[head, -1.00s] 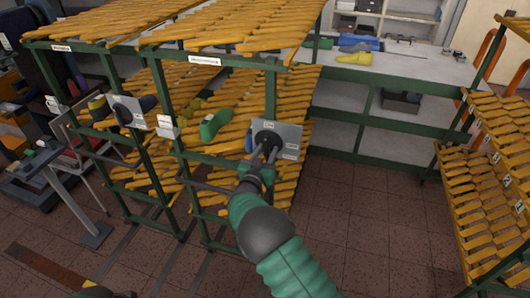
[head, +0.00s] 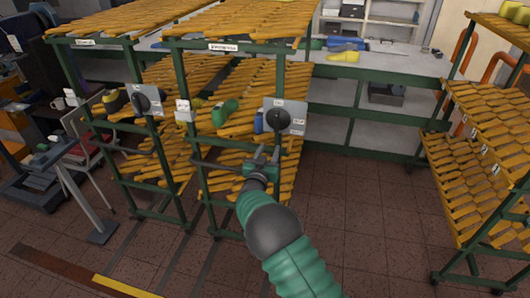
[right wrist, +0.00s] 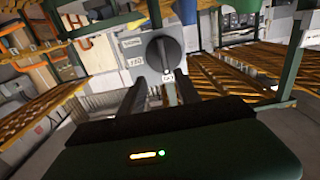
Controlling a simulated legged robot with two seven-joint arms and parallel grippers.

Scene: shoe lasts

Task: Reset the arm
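My right gripper (head: 263,157) is in front of the middle rack, just below a grey panel (head: 298,116) with a round black knob (head: 278,119). The gripper is clear of the knob. In the right wrist view the two dark fingers (right wrist: 160,92) are spread with nothing between them, and the knob (right wrist: 165,55) and its panel stand beyond the fingertips. My right arm reaches up from the bottom of the head view. My left gripper is not in view.
A second panel with a black knob (head: 148,99) is on the rack to the left. A green shoe last (head: 224,112) and a blue one (head: 259,122) lie on the middle rack's slats. Another slatted rack (head: 480,190) stands at right. The tiled floor between is open.

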